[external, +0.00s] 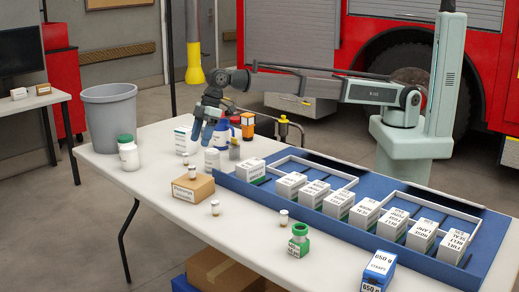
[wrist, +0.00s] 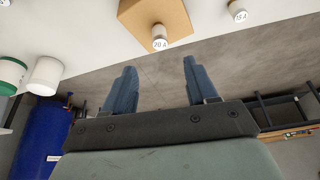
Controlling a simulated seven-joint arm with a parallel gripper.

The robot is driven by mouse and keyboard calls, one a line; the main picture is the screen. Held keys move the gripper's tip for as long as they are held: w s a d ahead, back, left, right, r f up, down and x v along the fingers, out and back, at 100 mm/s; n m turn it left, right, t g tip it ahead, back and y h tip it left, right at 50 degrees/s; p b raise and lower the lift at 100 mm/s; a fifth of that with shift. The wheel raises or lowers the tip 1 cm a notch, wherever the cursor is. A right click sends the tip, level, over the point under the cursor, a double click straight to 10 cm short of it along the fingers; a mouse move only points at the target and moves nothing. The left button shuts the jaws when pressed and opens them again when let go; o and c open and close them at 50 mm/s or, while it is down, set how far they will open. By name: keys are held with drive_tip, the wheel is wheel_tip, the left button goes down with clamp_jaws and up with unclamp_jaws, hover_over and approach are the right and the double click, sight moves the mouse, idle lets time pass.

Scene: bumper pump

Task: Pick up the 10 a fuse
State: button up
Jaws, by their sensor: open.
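Several small white-capped vials stand on the table, and their labels are too small to read in the external view. One vial (external: 192,172) is at the cardboard box (external: 193,187), one (external: 215,207) stands in front of it, and another (external: 284,217) is further right. In the wrist view one cap (wrist: 160,43) reads 20 A, by the box (wrist: 150,18), and another (wrist: 240,14) reads 15 A. I cannot tell which vial is the 10 A fuse. My gripper (external: 201,132) is open, above the far side of the table; its fingers (wrist: 158,68) have nothing between them.
A blue tray (external: 345,232) with several white boxes fills the right of the table. Bottles, a blue container and an orange item stand near my gripper.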

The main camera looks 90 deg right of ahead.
drive_tip(key=s+a+f+n+g+y, duration=0.1)
drive_tip(key=s+a+n, duration=0.1)
drive_tip(key=s+a, duration=0.6)
drive_tip(key=s+a+n, duration=0.1)
drive_tip(key=s+a, duration=0.4)
drive_tip(key=a, duration=0.8)
drive_tip(key=n+g+h, duration=0.3)
drive_tip(key=n+h, duration=0.1)
drive_tip(key=n, duration=1.5)
hover_over(284, 212)
wheel_tip(284, 212, down, 3)
wheel_tip(284, 212, down, 14)
drive_tip(key=shift+r, duration=0.1)
clamp_jaws()
